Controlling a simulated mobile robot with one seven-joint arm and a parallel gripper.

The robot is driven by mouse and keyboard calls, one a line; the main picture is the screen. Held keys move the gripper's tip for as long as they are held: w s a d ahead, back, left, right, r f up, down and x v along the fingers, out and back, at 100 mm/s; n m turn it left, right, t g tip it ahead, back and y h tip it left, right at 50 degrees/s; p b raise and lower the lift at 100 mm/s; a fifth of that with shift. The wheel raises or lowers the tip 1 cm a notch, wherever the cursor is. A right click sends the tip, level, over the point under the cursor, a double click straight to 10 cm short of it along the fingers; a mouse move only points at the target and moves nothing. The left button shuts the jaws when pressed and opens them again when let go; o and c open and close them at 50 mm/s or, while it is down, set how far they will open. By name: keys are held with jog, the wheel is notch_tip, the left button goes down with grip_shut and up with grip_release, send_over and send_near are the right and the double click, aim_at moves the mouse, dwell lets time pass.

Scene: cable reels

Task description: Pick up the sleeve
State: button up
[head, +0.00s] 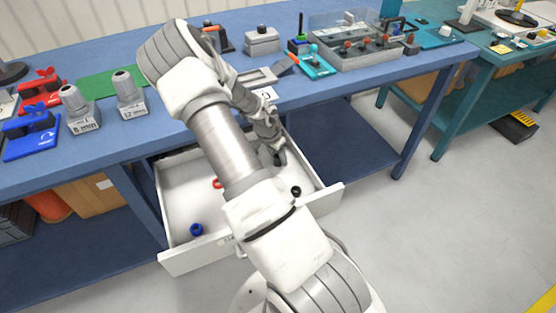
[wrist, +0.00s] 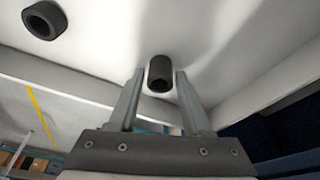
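In the wrist view a short dark hollow cylinder, which looks like the sleeve (wrist: 161,76), is in the white drawer, between the tips of my gripper (wrist: 160,82). The two grey fingers stand apart on either side of it, with a thin gap seeming to show at each side. I cannot tell whether it is touched. In the head view my gripper (head: 279,157) points down into the open drawer (head: 180,262). My arm hides part of the drawer there, and I cannot make out the sleeve between the fingers.
A black ring (wrist: 44,20) lies apart in the wrist view. In the head view the drawer also holds a blue ring (head: 196,229), a red piece (head: 217,183) and a small black piece (head: 296,191). The blue bench (head: 335,86) above carries fixtures and tools.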

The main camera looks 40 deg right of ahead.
grip_shut()
